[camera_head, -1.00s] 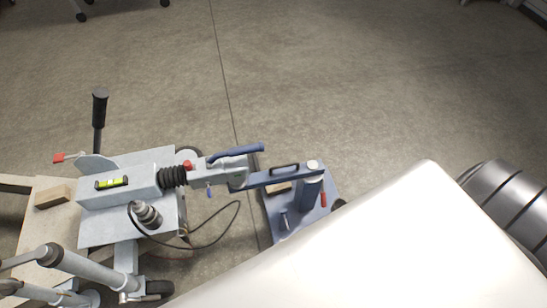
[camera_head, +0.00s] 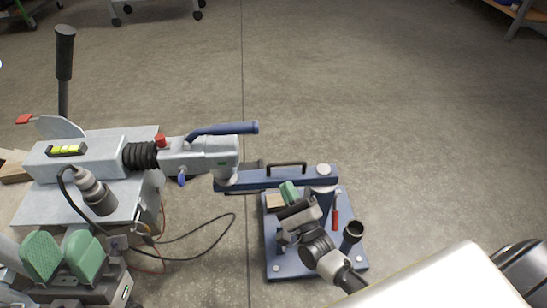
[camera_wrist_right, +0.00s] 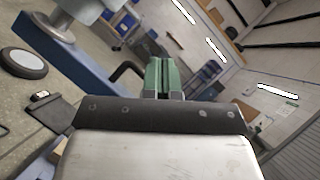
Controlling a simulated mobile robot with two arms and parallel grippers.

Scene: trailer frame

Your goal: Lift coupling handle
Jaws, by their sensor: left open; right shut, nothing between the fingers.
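The coupling handle (camera_head: 222,129) is a blue lever on top of the grey coupling head (camera_head: 200,155), at the end of the trailer drawbar. It lies nearly level and points right. The coupling head sits over the left end of the blue beam (camera_head: 265,180). My left gripper (camera_head: 66,258) is at the lower left, open and empty, with green pads apart, well short of the handle. My right gripper (camera_head: 290,192) is just below the blue beam, in front of its post. In the right wrist view its green fingers (camera_wrist_right: 163,78) are together with nothing between them.
A black bellows (camera_head: 139,156), red knob (camera_head: 160,141) and yellow level (camera_head: 67,150) are on the drawbar. A cable (camera_head: 205,248) loops on the floor. The blue stand base (camera_head: 285,262) carries a red-handled tool (camera_head: 335,219).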

